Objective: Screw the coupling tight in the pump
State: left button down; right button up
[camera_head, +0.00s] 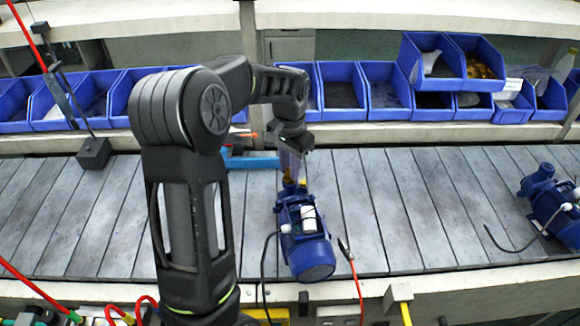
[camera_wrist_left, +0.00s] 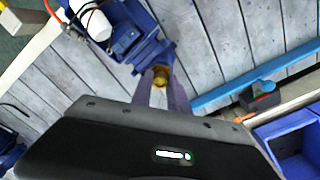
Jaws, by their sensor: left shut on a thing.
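The blue pump (camera_head: 305,236) stands on the grey slatted conveyor, and part of it shows at the top of the left wrist view (camera_wrist_left: 128,38). The brass coupling (camera_wrist_left: 160,77) is between the fingertips of my left gripper (camera_head: 290,172), at the pump's near end in the left wrist view. In the head view the gripper reaches down over the pump's far end, and the coupling is mostly hidden. I cannot tell how deep the coupling sits in the pump. My right gripper is not in view.
A second blue pump (camera_head: 557,207) stands on the conveyor at the right. Blue bins (camera_head: 342,87) line the shelf behind. A blue bar (camera_head: 252,162) lies along the conveyor's far side. A black cable (camera_head: 266,262) and a red-tipped lead (camera_head: 352,268) hang near the pump.

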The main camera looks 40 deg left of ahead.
pick_arm(q)
jog(key=m, duration=0.3)
dwell(0.4)
jog(key=shift+m, duration=0.3)
jog(key=shift+m, duration=1.6)
jog(key=shift+m, duration=1.7)
